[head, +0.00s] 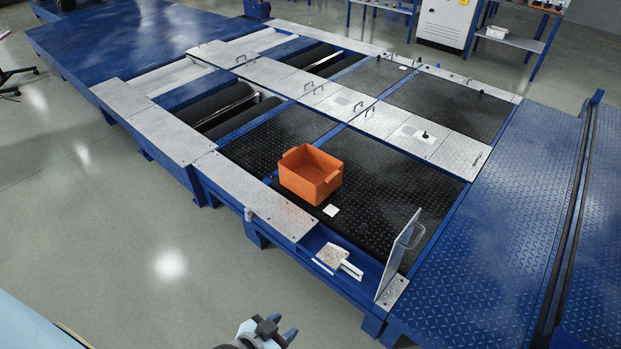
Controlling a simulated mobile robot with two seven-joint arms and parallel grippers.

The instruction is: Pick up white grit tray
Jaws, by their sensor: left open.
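The white grit tray (333,257) lies flat on the blue frame ledge at the near side of the roller tester. It looks like a small pale pan with speckled grit on it and a white strip at its right side. My left gripper (279,330) shows at the bottom edge of the head view, open and empty. It is apart from the tray, nearer to me and to its left in the picture. Most of my left arm is out of view. My right gripper is not in view.
An orange bin (311,174) stands on the black tread plate behind the tray, with a small white square (330,210) beside it. An upright metal plate with a handle (400,262) stands to the tray's right. Grey floor (150,270) is clear at the left.

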